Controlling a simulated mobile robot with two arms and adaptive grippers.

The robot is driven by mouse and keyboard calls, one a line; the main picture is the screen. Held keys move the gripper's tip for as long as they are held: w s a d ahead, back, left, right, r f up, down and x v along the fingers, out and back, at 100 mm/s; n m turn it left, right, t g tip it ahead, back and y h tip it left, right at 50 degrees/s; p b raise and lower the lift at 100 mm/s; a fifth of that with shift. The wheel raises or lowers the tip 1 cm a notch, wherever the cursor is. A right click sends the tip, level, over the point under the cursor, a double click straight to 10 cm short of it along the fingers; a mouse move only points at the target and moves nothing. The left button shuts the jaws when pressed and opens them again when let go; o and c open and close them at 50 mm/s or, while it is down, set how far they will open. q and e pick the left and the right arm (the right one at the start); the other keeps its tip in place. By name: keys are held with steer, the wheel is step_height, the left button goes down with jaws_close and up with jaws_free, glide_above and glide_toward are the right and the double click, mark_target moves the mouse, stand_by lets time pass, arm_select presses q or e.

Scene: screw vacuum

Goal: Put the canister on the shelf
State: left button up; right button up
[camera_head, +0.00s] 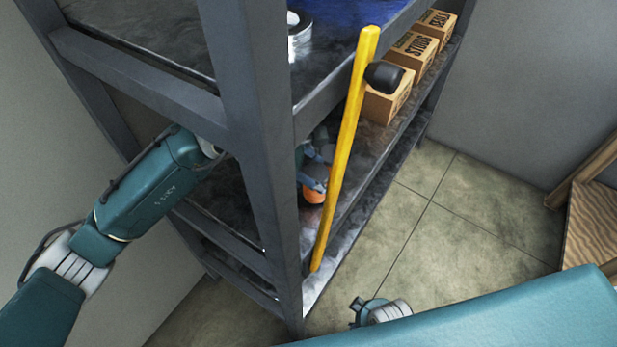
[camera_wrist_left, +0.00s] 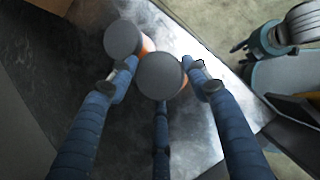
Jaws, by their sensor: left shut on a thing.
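My left gripper (camera_head: 312,170) reaches behind the shelf's front post and is partly hidden in the head view. It is shut on an orange canister (camera_head: 313,196) with a dark grey top, low above or on a lower shelf board; I cannot tell whether it touches. In the left wrist view the fingers (camera_wrist_left: 158,82) surround a grey round top (camera_wrist_left: 160,77) with a little orange at its edge. A second grey round top (camera_wrist_left: 123,38) with orange beside it is close by, up and left. The metal shelf (camera_head: 262,150) has several levels.
A yellow-handled mallet (camera_head: 345,150) with a black head leans along the shelf's open side. Cardboard boxes (camera_head: 388,98) line the shelf's far end. A silver roll (camera_head: 299,42) is on the upper board. A wooden item (camera_head: 590,215) stands at right; tiled floor lies between.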

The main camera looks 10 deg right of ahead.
arm_select(q)
steer(key=shift+f, duration=0.7)
steer(key=shift+a, duration=0.15)
steer(key=o, duration=1.3)
steer(key=shift+c, duration=0.2)
arm_select(e)
steer(key=shift+w+r, duration=0.1)
